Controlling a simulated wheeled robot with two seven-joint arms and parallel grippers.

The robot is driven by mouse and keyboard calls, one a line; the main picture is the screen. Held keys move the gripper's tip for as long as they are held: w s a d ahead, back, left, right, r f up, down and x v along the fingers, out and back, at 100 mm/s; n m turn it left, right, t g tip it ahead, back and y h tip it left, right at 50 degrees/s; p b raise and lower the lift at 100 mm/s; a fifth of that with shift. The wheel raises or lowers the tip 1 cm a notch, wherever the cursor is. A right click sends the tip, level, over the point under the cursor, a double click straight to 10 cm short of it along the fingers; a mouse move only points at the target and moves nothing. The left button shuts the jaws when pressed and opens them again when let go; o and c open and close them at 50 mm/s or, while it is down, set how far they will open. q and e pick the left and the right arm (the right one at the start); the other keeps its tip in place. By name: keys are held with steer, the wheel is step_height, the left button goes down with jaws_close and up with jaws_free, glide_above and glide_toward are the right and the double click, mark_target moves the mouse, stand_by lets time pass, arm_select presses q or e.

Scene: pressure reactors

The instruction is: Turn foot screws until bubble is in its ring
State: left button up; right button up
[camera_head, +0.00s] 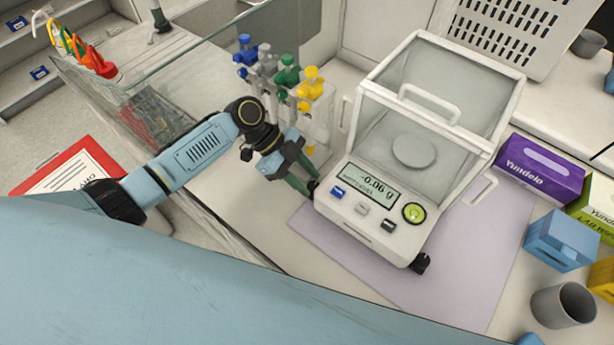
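A white balance with a clear draft shield (416,106) stands on a pale purple mat (465,265). Its display (371,184) reads -0.06 g. The round yellow-green bubble level (414,213) is on the front panel, right of the display. The bubble's place against its ring is too small to tell. One black foot screw (421,263) shows at the front right corner, another (313,187) at the left corner. My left gripper (306,183) points down with its dark green fingers right at the left foot screw; whether they grip it is unclear. My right gripper is out of view.
A rack with blue, grey, green and yellow valve-like pieces (287,75) stands close behind my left gripper. A purple box (540,168), a blue box (562,240) and a grey cup (563,305) stand on the right. The mat before the balance is clear.

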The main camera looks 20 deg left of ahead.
arm_select(q)
steer(key=shift+d+f, duration=0.3)
steer(key=shift+c, duration=0.4)
steer(key=c, duration=0.6)
steer(key=shift+w+f+m+g+b, duration=0.15)
steer(key=shift+m+g+b, duration=0.2)
steer(key=shift+b, duration=0.65)
steer(key=shift+m+b, duration=0.35)
steer(key=shift+r, duration=0.2)
steer(key=o, duration=0.7)
